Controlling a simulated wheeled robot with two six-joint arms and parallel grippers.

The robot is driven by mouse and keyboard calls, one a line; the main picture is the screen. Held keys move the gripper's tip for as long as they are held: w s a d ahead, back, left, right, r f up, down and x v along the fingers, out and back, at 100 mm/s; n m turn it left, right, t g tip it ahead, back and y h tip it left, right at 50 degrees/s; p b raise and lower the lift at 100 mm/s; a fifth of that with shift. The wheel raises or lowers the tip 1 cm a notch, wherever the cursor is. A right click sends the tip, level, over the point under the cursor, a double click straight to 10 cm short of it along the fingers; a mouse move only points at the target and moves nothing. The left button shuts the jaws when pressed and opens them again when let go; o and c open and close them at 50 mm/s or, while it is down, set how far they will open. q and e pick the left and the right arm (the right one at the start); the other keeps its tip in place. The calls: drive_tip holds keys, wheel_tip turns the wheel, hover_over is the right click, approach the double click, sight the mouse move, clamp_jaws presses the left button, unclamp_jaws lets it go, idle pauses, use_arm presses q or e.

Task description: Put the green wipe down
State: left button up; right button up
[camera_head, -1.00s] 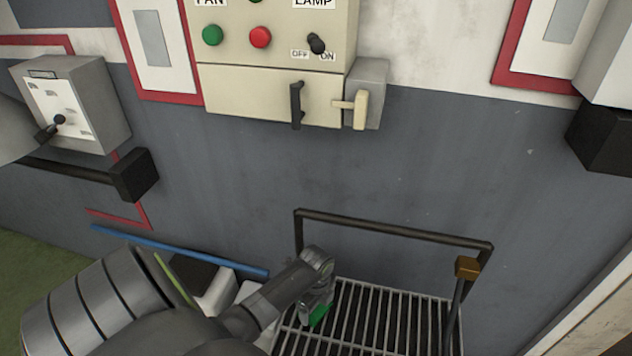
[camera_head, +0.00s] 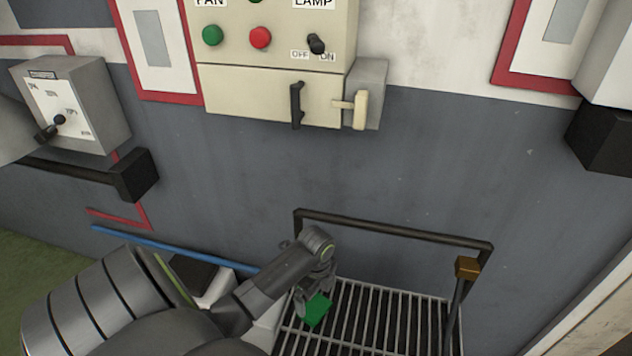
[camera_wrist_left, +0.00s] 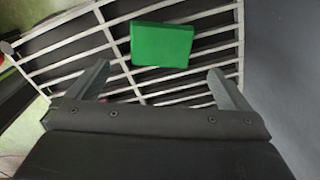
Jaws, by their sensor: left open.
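The green wipe (camera_head: 316,309) lies on the slatted metal grate (camera_head: 372,318) at the bottom of the head view. It is a small flat green block, and it also shows in the left wrist view (camera_wrist_left: 161,45) resting across the bars. My left gripper (camera_head: 315,290) is just above and beside the wipe. In the left wrist view its two fingers (camera_wrist_left: 160,82) are spread wide, with the wipe lying beyond the fingertips and apart from them. My right gripper is not in view.
A dark rail (camera_head: 390,229) runs behind the grate, with a lever with a brown knob (camera_head: 467,267) at right. A control box (camera_head: 275,45) with buttons and handles is on the wall above. A dial box (camera_head: 72,105) is at left.

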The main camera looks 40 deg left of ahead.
use_arm(q)
drive_tip(key=shift+r, duration=2.7)
